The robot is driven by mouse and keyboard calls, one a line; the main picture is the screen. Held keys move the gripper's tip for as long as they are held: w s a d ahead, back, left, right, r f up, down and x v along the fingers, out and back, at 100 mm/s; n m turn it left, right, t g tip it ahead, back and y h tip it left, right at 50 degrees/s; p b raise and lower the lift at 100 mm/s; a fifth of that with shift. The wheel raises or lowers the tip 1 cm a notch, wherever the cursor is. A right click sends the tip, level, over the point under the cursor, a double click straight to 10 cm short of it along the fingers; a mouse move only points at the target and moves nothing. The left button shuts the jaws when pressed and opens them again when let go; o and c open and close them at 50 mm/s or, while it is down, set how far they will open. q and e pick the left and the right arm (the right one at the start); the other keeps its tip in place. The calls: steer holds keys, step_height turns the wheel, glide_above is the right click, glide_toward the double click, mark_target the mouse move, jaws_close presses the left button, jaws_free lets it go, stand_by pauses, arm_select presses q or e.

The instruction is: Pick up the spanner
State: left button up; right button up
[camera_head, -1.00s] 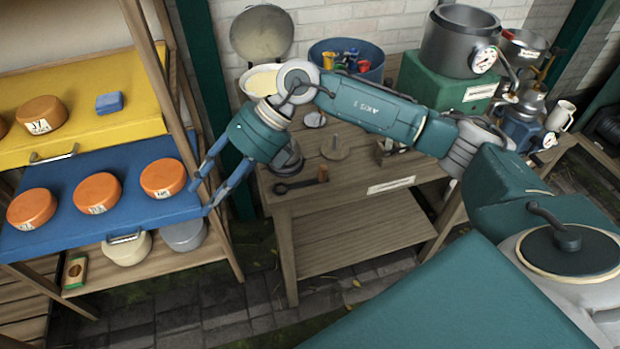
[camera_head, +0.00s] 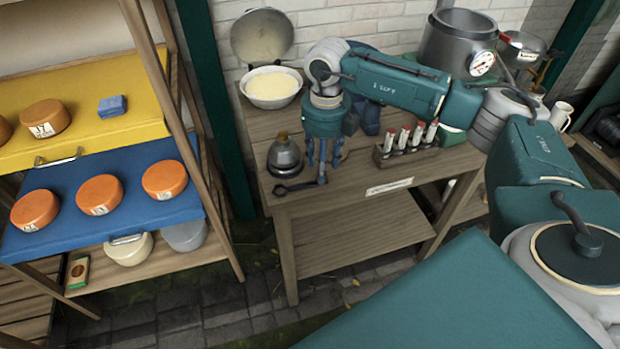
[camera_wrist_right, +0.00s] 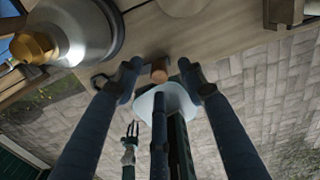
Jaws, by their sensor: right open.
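The spanner (camera_head: 291,188) is dark and lies flat near the front left edge of the wooden table, its ring end to the left. Its right part is partly hidden by my gripper's fingers. My right gripper (camera_head: 322,170) points down just above the spanner's right part. A small forked shape low in the wrist view may be my left gripper (camera_wrist_right: 131,131).
A grey flask-like vessel (camera_head: 284,157) stands just behind the spanner. A rack of red-topped vials (camera_head: 408,139) is to the right. A white bowl (camera_head: 273,88) and a steel pot (camera_head: 456,45) stand behind. A shelf with orange rounds (camera_head: 165,179) is at left.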

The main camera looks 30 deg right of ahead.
step_height(320, 180, down, 3)
steer(key=shift+a+r+p, duration=0.15)
steer(key=shift+r+p, duration=0.05)
steer(key=shift+p, duration=0.15)
steer(key=shift+f, duration=0.55)
jaws_close()
steer(key=shift+r, duration=0.15)
